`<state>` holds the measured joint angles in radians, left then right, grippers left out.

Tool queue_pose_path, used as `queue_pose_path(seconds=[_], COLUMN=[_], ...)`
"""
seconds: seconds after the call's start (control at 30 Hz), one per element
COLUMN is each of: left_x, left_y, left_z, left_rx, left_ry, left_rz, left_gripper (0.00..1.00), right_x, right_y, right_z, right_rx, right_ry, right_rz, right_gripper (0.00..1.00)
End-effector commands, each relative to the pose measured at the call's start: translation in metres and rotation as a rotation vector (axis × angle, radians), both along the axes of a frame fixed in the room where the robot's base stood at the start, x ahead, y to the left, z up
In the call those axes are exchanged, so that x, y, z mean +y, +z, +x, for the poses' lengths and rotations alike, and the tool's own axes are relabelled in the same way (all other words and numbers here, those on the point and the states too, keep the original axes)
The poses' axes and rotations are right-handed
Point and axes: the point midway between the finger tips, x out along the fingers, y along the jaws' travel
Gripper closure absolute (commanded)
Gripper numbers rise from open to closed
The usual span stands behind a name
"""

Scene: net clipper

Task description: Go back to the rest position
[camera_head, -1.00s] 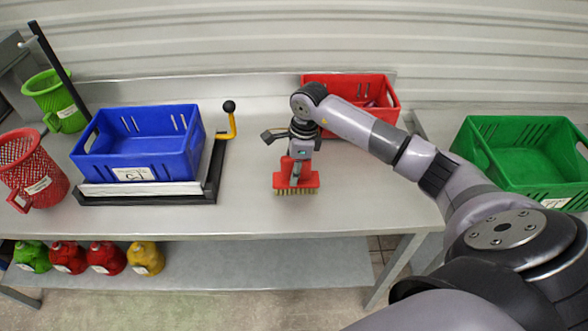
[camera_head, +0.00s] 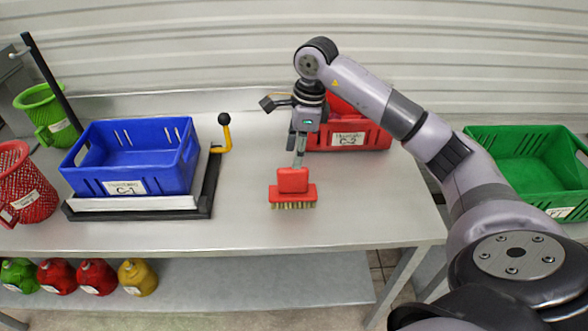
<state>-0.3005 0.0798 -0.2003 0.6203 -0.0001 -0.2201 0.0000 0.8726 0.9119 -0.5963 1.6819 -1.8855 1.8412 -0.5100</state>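My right gripper (camera_head: 298,162) points down over the table, its arm coming in from the right. Its fingers are seen nearly edge-on, so their opening does not show clearly. A red brush (camera_head: 293,190) with pale bristles stands bristles-down on the table, just below the fingertips in the picture. The fingertips overlap the brush's top edge or end close to it; I cannot tell if they touch. My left gripper is not in view.
A blue crate (camera_head: 128,158) sits on a black-framed stand with a yellow-handled lever (camera_head: 226,133) at left. A red crate (camera_head: 348,138) stands behind my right arm, a green crate (camera_head: 530,174) at far right. The table's front middle (camera_head: 245,220) is clear.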

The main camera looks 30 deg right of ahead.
Motion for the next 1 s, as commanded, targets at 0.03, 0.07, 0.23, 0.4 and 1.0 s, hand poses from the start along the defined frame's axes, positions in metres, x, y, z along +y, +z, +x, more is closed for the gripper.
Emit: queue_pose_path(seconds=[0.03, 0.07, 0.23, 0.4, 1.0], left_x=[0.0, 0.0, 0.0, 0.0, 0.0], left_y=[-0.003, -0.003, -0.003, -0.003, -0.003], left_z=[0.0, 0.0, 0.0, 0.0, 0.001], left_rx=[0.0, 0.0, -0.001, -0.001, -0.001], left_ry=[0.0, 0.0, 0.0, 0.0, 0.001], left_rz=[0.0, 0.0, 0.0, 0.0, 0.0], left_gripper=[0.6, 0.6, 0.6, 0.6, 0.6], right_x=[-0.001, -0.001, -0.001, -0.001, 0.128], right_y=[0.004, 0.007, 0.012, 0.012, -0.007], right_z=[0.0, 0.0, -0.001, -0.001, 0.002], right_rx=[-0.004, -0.001, 0.001, 0.001, -0.099], right_ry=[0.0, 0.0, 0.0, 0.0, 0.067], right_rz=[0.0, 0.0, 0.001, 0.001, 0.431], right_gripper=[0.6, 0.6, 0.6, 0.6, 0.6])
